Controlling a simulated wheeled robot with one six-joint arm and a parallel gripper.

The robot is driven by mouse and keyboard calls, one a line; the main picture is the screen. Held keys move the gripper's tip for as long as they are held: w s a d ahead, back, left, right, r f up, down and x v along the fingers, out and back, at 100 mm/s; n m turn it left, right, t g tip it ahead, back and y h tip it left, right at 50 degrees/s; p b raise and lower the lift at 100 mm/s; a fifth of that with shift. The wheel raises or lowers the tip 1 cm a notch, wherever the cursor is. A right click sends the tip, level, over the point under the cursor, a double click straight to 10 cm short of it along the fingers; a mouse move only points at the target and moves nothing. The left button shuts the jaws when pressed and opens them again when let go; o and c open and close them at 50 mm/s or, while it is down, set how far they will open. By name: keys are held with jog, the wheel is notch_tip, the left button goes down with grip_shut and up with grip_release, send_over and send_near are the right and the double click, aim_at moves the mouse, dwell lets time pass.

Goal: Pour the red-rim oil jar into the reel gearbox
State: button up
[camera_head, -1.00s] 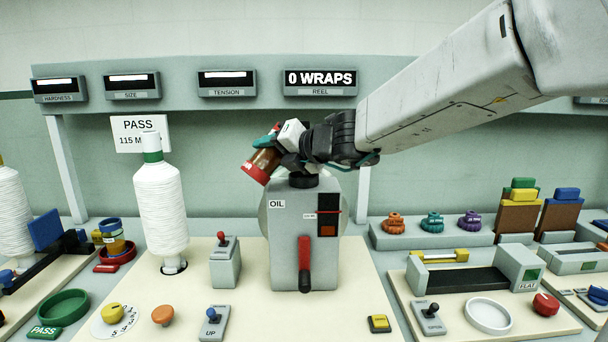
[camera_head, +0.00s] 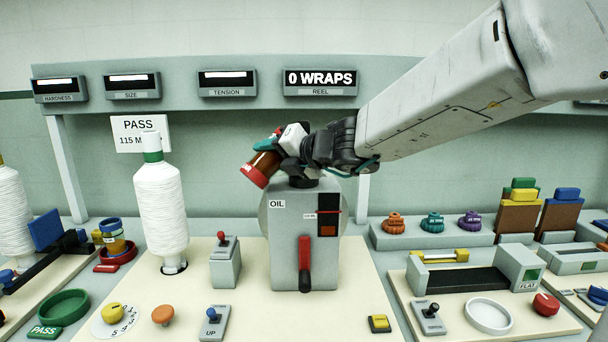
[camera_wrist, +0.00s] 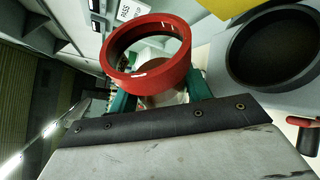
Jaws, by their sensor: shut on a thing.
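My gripper (camera_head: 279,146) is shut on the red-rim oil jar (camera_head: 266,163), a brown jar with a red rim. The jar is tilted, its red rim low and to the left. In the wrist view the red rim (camera_wrist: 178,72) faces the camera, between teal fingertips. The reel gearbox (camera_head: 287,240) is a grey box marked OIL, below the gripper. Its black round filler (camera_head: 303,183) is on top, partly hidden by my gripper. The wrist view shows the filler (camera_wrist: 275,50) open, beside the rim and apart from it. No oil stream is visible.
The gearbox front has a dark gauge (camera_head: 328,217) with a red line and a red lever (camera_head: 304,262). A white spool (camera_head: 161,205) stands left. A small red-knobbed lever box (camera_head: 224,264) stands between them. The display (camera_head: 320,83) reads 0 WRAPS.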

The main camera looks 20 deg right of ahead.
jog(key=shift+f+m, duration=0.3)
jog(key=shift+f, duration=0.2)
dwell(0.7)
jog(key=shift+f+m+t+y, duration=0.15)
jog(key=shift+f+m+y, duration=0.1)
jog(key=shift+m+y, duration=0.3)
jog(key=shift+f+m+t+y, duration=0.15)
jog(key=shift+f+m+y, duration=0.15)
jog(key=shift+m, duration=0.45)
dwell(3.3)
